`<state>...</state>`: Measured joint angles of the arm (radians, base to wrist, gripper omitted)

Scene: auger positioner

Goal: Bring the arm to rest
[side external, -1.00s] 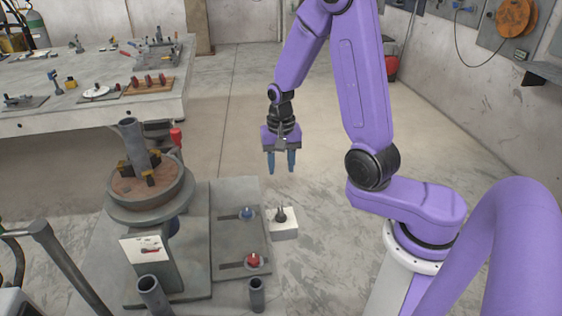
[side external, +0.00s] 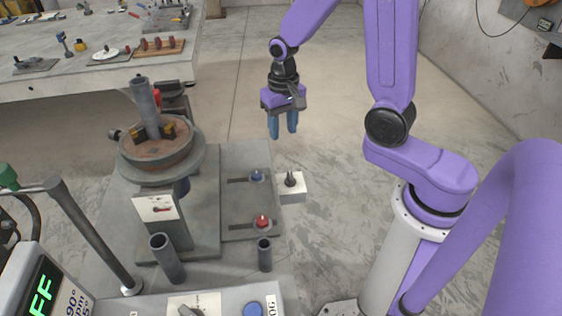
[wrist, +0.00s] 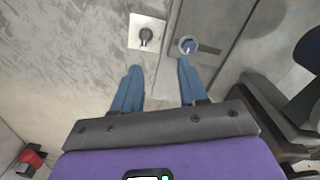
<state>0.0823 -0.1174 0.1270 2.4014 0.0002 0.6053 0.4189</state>
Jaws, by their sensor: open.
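My gripper (side external: 283,133) hangs fingers down in the air, open and empty, with its two blue fingers apart. In the wrist view my gripper (wrist: 160,68) has nothing between its fingers. It is above and short of a small white box (side external: 291,195) with a dark knob (side external: 290,179), which also shows in the wrist view (wrist: 137,38). Beside the box lies a grey slotted plate (side external: 240,207) with a blue knob (side external: 257,176) and a red knob (side external: 262,221). My gripper touches none of these.
A round turntable (side external: 160,172) holds a tilted grey tube (side external: 147,105) between dark and brass-coloured blocks. Two open tubes (side external: 167,258) (side external: 264,255) stand in front. A control panel (side external: 235,300) is at the near edge. A workbench (side external: 90,80) stands behind; the floor (side external: 340,85) behind my gripper is clear.

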